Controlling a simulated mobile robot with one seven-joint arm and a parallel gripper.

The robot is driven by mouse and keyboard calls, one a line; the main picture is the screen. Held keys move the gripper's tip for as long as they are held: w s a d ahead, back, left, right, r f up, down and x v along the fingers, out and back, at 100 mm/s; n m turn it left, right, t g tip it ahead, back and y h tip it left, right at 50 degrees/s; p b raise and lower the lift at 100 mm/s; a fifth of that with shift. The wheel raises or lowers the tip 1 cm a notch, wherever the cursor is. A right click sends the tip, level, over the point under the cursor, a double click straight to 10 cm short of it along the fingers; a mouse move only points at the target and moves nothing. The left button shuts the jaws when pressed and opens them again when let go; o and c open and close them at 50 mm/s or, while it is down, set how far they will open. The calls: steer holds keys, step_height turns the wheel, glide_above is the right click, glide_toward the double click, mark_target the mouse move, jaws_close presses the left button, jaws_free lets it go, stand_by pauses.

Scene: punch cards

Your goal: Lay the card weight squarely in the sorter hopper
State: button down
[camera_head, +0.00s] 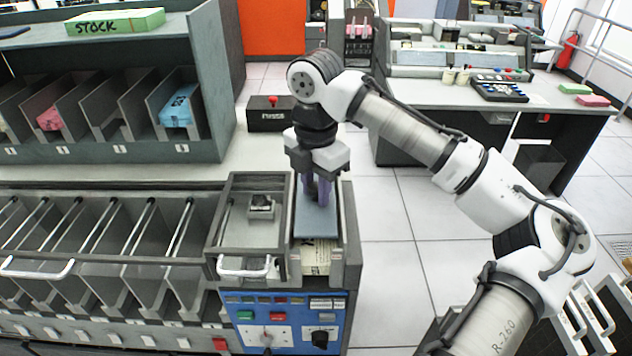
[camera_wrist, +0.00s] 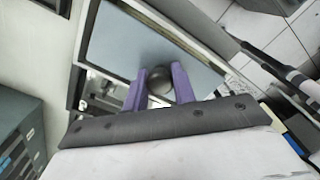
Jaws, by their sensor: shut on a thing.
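The card weight (camera_head: 316,222) is a flat blue-grey plate. Its round dark knob shows in the wrist view (camera_wrist: 161,80). My gripper (camera_head: 318,190) has purple fingers and is shut on this knob; the fingers (camera_wrist: 159,88) stand on either side of it. The sorter hopper (camera_head: 351,232) is the dark-walled bay at the right end of the machine. The plate lies flat at the hopper's mouth, between its side walls and roughly lined up with them. Printed cards (camera_head: 317,257) show below its near edge. I cannot tell whether the plate rests on them.
A metal-framed cover (camera_head: 257,225) with a white handle adjoins the hopper's left side. A blue control panel (camera_head: 285,318) is below. Sorter pockets (camera_head: 95,235) run to the left. A black box with a red button (camera_head: 270,113) stands behind. Open floor lies to the right.

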mark_target(316, 199)
steer(key=shift+f, duration=0.15)
stand_by(0.5)
steer(key=shift+f+b, duration=1.2)
steer(key=shift+f, duration=1.15)
steer(key=c, duration=1.1)
jaws_free()
steer(key=shift+o, duration=0.2)
step_height(316, 199, up, 14)
steer(key=shift+f+b, duration=0.1)
steer(key=shift+b, duration=0.3)
